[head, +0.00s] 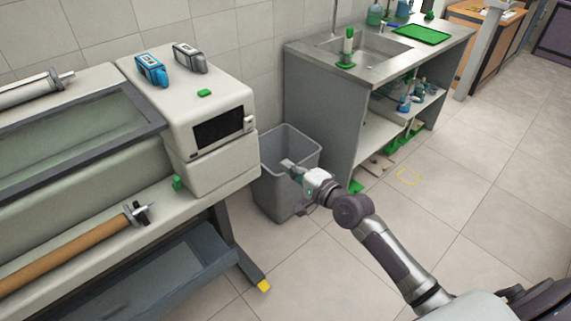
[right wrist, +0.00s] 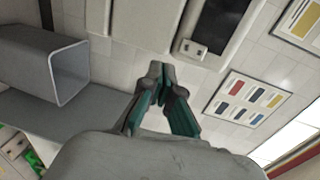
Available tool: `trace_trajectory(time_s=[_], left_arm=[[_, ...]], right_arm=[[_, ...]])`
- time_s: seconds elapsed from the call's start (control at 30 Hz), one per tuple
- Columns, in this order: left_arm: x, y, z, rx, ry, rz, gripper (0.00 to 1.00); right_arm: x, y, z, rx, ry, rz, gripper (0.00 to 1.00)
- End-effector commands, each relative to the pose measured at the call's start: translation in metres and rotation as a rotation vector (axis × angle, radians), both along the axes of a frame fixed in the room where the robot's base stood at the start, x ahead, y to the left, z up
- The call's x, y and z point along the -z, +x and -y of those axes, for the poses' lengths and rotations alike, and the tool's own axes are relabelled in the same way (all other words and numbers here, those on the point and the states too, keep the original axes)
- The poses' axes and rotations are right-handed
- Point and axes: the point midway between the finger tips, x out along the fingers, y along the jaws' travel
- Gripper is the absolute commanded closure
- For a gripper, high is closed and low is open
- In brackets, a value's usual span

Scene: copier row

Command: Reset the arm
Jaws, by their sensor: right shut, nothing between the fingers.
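My right arm reaches in from the lower right of the head view. Its gripper (head: 288,165) is in front of the grey waste bin (head: 278,194), near the bin's rim in the picture. In the right wrist view the fingers of my right gripper (right wrist: 157,72) meet at the tips, with nothing between them. The bin also shows in the right wrist view (right wrist: 40,62) at the upper left, apart from the fingers. I cannot tell the exact distance between gripper and bin. My left gripper is not in view.
A wide-format printer (head: 215,98) stands at the left, with a blue cartridge (head: 152,70) and a grey cartridge (head: 189,57) on top. A sink counter (head: 310,50) stands behind the bin, holding a green tray (head: 421,34). The tiled floor (head: 470,185) at the right is clear.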

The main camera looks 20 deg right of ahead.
Motion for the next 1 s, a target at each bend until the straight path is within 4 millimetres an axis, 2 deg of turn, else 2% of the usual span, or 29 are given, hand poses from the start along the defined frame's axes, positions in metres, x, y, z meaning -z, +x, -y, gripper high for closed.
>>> trace_trajectory(time_s=[0.37, 0.47, 0.57, 0.67, 0.7, 0.73, 0.8, 0.87, 1.0], left_arm=[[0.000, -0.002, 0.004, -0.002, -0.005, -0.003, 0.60], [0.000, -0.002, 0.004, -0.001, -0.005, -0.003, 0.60], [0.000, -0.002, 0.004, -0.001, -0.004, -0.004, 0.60], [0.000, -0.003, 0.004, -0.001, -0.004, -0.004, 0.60], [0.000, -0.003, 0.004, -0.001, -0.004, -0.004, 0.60], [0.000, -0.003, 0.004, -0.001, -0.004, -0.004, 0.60], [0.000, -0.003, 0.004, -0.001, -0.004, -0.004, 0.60], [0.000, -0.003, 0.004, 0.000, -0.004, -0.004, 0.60], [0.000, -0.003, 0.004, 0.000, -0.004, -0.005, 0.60]], right_arm=[[0.001, 0.000, 0.000, 0.001, -0.002, -0.001, 1.00], [0.019, -0.001, 0.003, 0.010, -0.035, -0.022, 1.00], [0.063, -0.007, 0.011, 0.027, -0.130, -0.074, 1.00], [0.130, -0.023, 0.021, 0.032, -0.281, -0.156, 1.00], [0.160, -0.034, 0.024, 0.026, -0.352, -0.193, 1.00], [0.181, -0.043, 0.027, 0.019, -0.404, -0.220, 1.00], [0.230, -0.067, 0.032, -0.010, -0.524, -0.286, 1.00], [0.270, -0.091, 0.035, -0.046, -0.624, -0.339, 1.00], [0.353, -0.160, 0.037, -0.172, -0.845, -0.459, 1.00]])
